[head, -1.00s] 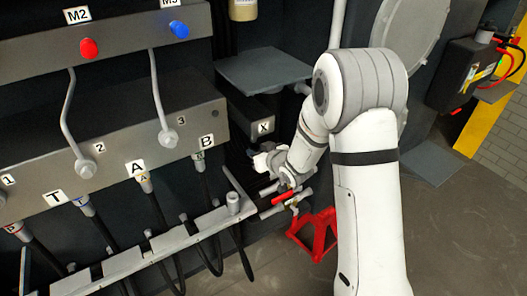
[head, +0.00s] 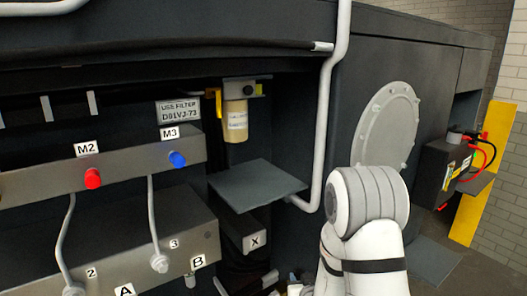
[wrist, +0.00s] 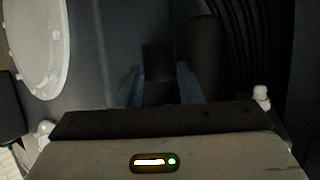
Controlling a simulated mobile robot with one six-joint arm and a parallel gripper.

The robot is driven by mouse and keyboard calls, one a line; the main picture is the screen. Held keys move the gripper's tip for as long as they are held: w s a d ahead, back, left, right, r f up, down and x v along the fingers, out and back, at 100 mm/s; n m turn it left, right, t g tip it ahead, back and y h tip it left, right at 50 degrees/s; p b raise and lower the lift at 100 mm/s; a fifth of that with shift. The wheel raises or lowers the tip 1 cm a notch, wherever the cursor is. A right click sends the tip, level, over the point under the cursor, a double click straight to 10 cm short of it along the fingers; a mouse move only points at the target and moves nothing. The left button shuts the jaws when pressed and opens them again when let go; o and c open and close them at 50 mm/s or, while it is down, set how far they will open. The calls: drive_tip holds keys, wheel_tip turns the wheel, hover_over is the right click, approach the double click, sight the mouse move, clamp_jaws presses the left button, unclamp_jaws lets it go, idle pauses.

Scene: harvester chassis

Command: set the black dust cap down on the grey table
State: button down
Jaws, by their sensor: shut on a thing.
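The grey table (head: 257,185) is a small flat grey plate against the machine, in the middle of the head view; its top looks bare. In the dim wrist view, the two fingers of my gripper (wrist: 158,84) are shut on a dark block-like shape, the black dust cap (wrist: 158,62). Its outline is hard to make out against the dark background. The head view does not show my gripper or the cap; only my arm's white links show at the lower right.
A filter with a pale bowl (head: 235,120) hangs above the table. A grey pipe (head: 328,130) runs down close to its right side. The valve panel with a red cap (head: 92,178) and a blue cap (head: 177,159) lies left. A round cover (head: 387,125) is on the right.

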drive_tip(key=shift+m+h, duration=0.7)
drive_tip(key=shift+h, duration=0.1)
drive_tip(key=d, duration=0.1)
drive_tip(key=s+d, duration=0.2)
drive_tip(key=d, duration=0.1)
drive_tip(key=shift+a, duration=0.1)
drive_tip(key=s+f, duration=0.6)
drive_tip(key=f, duration=0.5)
drive_tip(key=shift+s+a+f, duration=0.15)
drive_tip(key=shift+s+f, duration=0.05)
drive_tip(key=shift+f, duration=0.15)
